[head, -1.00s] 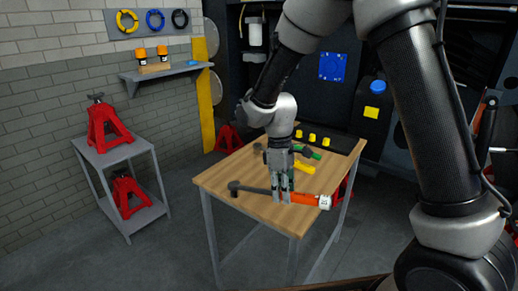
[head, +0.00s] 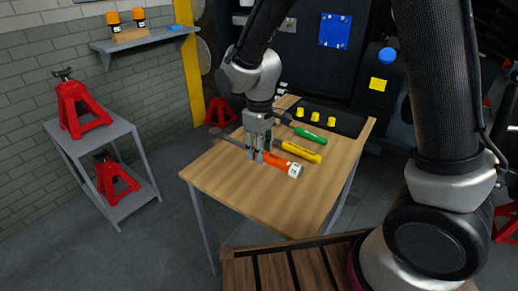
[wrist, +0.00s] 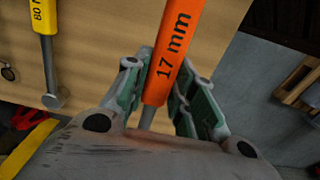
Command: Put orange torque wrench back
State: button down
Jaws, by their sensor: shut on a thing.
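My gripper (head: 257,157) is shut on the orange torque wrench (head: 281,164) near where its handle meets the grey shaft. The handle's white end points to the lower right and the shaft runs to the upper left. In the wrist view the orange handle (wrist: 175,50), marked "17 mm", lies between the two green-padded fingers (wrist: 158,100). The wrench is over the wooden table (head: 265,205); its height above the top is hard to tell. A yellow wrench (head: 301,152) and a green-handled wrench (head: 310,135) lie behind it on the table.
A black tray (head: 345,124) with yellow-capped pieces (head: 301,115) is at the table's back. A slatted wooden piece (head: 285,268) stands in front of the table. A cart with red jacks (head: 82,103) is at left. The table's front half is clear.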

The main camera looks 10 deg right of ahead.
jog(key=shift+r, duration=0.1)
jog(key=shift+f, duration=4)
jog(key=c, duration=1.1)
grip_release()
notch_tip(320, 180, up, 12)
jog(key=shift+s, duration=0.1)
